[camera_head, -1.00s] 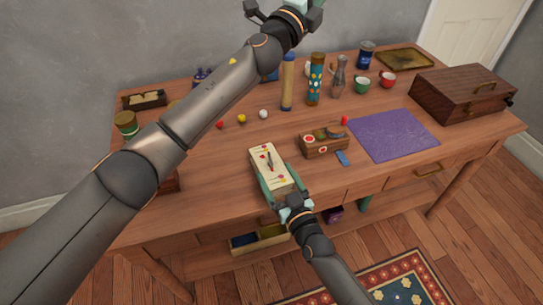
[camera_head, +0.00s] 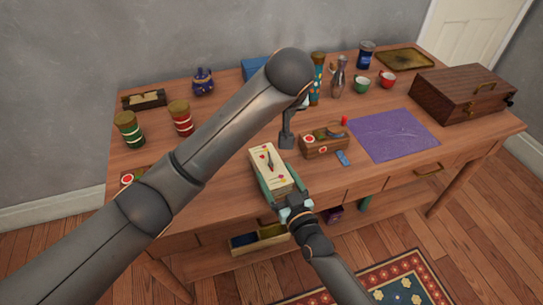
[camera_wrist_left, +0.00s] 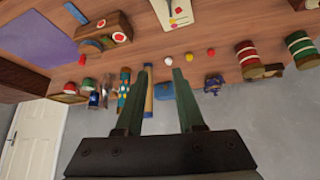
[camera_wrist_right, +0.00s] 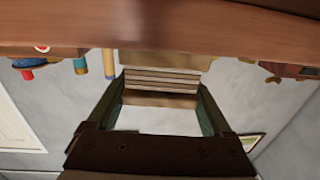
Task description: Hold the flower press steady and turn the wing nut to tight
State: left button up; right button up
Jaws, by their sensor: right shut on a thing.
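The flower press (camera_head: 263,159), a cream block with a floral top, lies near the table's front edge. Its dark wing nut (camera_head: 269,164) stands on the top. My right gripper (camera_head: 281,186) is shut on the press from the front. In the right wrist view the layered side of the press (camera_wrist_right: 160,82) sits between the fingers. My left gripper (camera_head: 287,138) hangs above the table just behind the press, apart from it. In the left wrist view its fingers (camera_wrist_left: 158,70) are open and empty, with the press (camera_wrist_left: 180,12) at the top edge.
A small wooden box (camera_head: 324,147) stands right of the press, with a purple mat (camera_head: 392,135) beyond. A wooden case (camera_head: 462,93) is at the far right. Striped jars (camera_head: 129,130) stand at the left; tall cylinders and cups line the back.

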aim_at(271, 159)
pick_arm(q)
jog(key=s+f+n+g, duration=0.1)
jog(key=s+f+g, duration=0.15)
jog(key=s, duration=0.25)
jog(key=shift+y, duration=0.3)
jog(key=x, duration=1.1)
jog(key=shift+a+f, duration=0.2)
jog(key=shift+a, duration=0.25)
grip_shut()
